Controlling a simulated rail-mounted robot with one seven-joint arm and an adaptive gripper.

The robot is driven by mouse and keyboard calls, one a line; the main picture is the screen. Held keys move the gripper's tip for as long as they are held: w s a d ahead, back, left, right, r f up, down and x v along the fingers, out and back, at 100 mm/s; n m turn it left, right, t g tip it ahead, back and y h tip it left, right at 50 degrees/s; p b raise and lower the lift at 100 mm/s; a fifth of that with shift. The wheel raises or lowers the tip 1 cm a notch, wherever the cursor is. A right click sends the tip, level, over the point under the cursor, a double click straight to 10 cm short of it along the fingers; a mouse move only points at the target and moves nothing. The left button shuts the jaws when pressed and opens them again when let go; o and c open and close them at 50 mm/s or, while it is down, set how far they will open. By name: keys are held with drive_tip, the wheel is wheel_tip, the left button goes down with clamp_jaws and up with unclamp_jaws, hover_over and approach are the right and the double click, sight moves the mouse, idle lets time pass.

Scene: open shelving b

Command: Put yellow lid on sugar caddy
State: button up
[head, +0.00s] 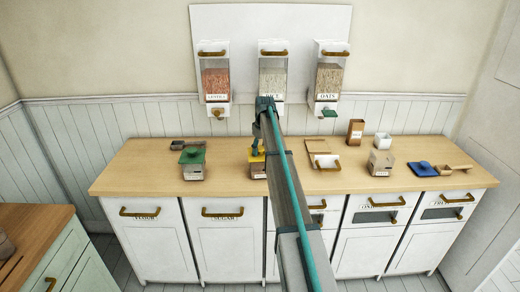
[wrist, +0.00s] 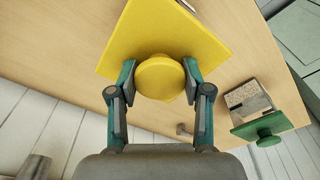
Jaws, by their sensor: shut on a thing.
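The yellow lid (wrist: 180,30) is a square plate with a round knob (wrist: 160,78), and it fills the upper middle of the wrist view. My gripper (wrist: 160,72) is shut on the knob, with one finger on each side. In the head view the lid (head: 257,154) shows as a small yellow patch left of my arm, at the top of a caddy (head: 257,171) on the counter. My arm hides part of that caddy and its label is not readable, so I cannot tell if it is the sugar caddy. I cannot tell whether the lid touches it.
A caddy with a green lid (head: 192,156) stands to the left on the wooden counter (head: 140,165). Dispensers (head: 215,80) hang on the wall behind.

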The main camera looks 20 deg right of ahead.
drive_tip(key=o, duration=1.3)
drive_tip(key=shift+c, duration=0.2)
drive_tip(key=shift+r, duration=0.1)
drive_tip(key=shift+r+p, duration=1.45)
drive_tip(key=shift+r, duration=2)
